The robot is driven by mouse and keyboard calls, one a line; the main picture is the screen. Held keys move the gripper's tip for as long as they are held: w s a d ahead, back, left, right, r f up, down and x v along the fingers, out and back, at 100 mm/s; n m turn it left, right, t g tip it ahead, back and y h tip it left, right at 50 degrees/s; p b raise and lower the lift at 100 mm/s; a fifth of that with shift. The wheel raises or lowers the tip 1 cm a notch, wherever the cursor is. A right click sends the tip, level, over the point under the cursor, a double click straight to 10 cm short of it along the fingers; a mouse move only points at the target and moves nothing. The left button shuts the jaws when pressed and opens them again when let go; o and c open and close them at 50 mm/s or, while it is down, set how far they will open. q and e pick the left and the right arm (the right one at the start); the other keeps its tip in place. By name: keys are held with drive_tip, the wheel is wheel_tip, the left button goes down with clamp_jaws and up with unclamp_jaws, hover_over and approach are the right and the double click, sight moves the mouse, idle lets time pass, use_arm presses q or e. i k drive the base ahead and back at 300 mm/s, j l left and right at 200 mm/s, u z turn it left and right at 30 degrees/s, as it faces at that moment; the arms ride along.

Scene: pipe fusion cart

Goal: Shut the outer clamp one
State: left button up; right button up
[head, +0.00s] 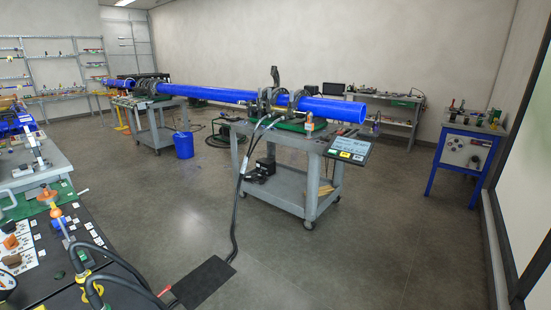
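A long blue pipe (215,94) runs across the room and rests in clamps on two grey carts. On the nearer cart (300,172) a clamp assembly (275,99) holds the pipe, with a dark lever or arm (275,76) standing upright above it. Which of its rings is outer clamp one cannot be told at this size. More clamps (143,91) sit on the far cart (155,128). Neither of my grippers shows in the head view.
A blue bucket (183,144) stands between the carts. Dark hoses (235,205) drop from the near cart to a black mat (204,283) on the floor. A cluttered bench (30,240) fills the lower left, and a blue stand (464,155) is at right. Floor right of centre is clear.

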sight(274, 73)
drive_tip(key=i+l+z, duration=0.8)
drive_tip(key=i+z, duration=0.6)
drive_tip(key=i+l, duration=0.05)
drive_tip(key=i, duration=0.05)
